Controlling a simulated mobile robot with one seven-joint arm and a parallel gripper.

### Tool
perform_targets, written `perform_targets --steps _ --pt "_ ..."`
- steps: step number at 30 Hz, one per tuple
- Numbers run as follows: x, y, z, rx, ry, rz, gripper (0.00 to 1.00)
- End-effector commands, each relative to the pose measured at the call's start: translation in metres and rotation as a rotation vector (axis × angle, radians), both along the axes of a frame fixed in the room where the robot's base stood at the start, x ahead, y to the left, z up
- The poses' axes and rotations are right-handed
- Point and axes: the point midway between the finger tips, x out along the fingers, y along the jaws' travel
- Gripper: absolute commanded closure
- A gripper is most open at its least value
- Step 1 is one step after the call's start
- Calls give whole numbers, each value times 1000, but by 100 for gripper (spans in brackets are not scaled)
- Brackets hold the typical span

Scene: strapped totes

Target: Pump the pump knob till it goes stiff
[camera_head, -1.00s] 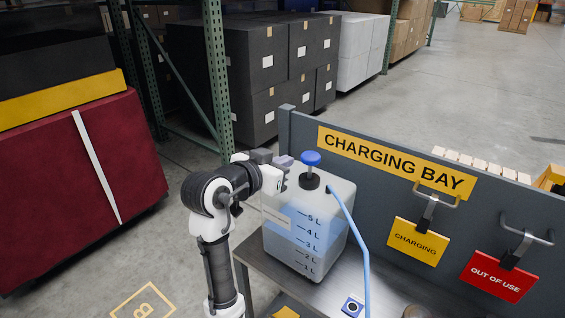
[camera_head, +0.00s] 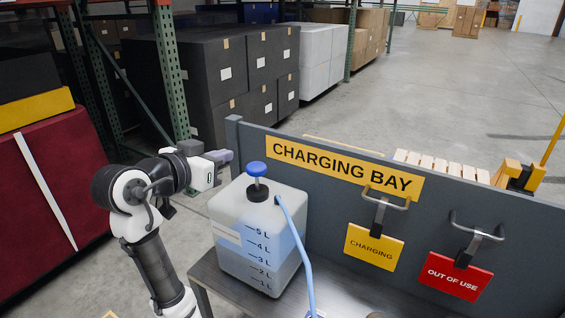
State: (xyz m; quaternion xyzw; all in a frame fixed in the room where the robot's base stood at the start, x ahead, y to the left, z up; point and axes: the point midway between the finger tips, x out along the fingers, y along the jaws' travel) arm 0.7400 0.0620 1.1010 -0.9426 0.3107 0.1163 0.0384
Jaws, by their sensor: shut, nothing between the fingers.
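The blue pump knob (camera_head: 256,169) sits on a short dark stem above the black cap (camera_head: 257,192) of a translucent jug (camera_head: 258,236). The jug holds bluish liquid and has litre marks on its front. A light blue hose (camera_head: 297,246) runs from the cap down the jug's right side. My gripper (camera_head: 226,156) is to the left of the knob, at about its height, and apart from it in the picture. Its fingers are shut with nothing held.
The jug stands on a grey metal bench (camera_head: 213,277). Behind it rises a grey panel with a yellow CHARGING BAY sign (camera_head: 345,169). A yellow CHARGING tag (camera_head: 373,247) and a red OUT OF USE tag (camera_head: 454,277) hang right of the jug. A green rack (camera_head: 168,70) stands behind my arm.

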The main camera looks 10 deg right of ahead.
Motion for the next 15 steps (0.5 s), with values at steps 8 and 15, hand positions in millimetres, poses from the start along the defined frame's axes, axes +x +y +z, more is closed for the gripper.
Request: perform_targets --steps 8,15 --pt "-2 8 2 -1 1 8 100" --pt "1 5 1 -1 1 8 100"
